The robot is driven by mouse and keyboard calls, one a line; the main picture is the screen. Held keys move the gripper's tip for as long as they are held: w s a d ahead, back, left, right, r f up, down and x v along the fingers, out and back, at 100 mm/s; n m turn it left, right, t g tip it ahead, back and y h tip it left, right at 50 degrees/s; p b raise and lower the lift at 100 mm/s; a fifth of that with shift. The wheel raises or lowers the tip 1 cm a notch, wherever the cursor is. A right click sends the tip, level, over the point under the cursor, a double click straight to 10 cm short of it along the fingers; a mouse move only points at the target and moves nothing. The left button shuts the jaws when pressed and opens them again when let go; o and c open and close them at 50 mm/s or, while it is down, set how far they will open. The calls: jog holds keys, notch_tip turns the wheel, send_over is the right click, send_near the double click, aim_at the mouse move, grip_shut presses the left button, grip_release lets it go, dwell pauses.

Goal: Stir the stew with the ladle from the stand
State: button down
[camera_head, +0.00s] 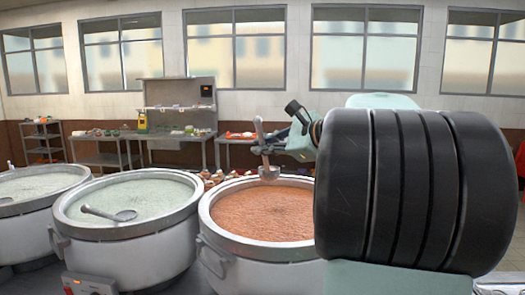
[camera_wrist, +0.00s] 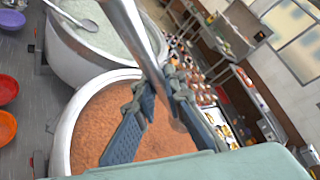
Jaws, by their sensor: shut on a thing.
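The stew (camera_head: 265,215) is orange-brown and fills a big steel stockpot (camera_head: 215,232) at centre; it also shows in the wrist view (camera_wrist: 105,120). My gripper (camera_head: 264,148) is shut on the handle of a metal ladle (camera_head: 258,128). The ladle is near upright, with its bowl (camera_head: 268,173) at the low end, in front of the pot's far rim in the head view. I cannot tell whether the bowl touches the stew. In the wrist view the handle (camera_wrist: 142,35) runs between my gripper's fingers (camera_wrist: 165,95). I cannot make out the ladle stand.
Left of the stew stands a stockpot of pale congee (camera_head: 120,200) with another ladle (camera_head: 110,214) lying in it. A further pale pot (camera_head: 35,185) is at far left. Steel tables (camera_head: 105,157) stand behind. Red and orange bowls (camera_wrist: 6,125) show at the wrist view's left.

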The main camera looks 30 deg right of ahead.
jog(key=shift+r+n+t+b, duration=0.1)
jog(key=shift+n+t+b, duration=0.3)
jog(key=shift+b, duration=1.2)
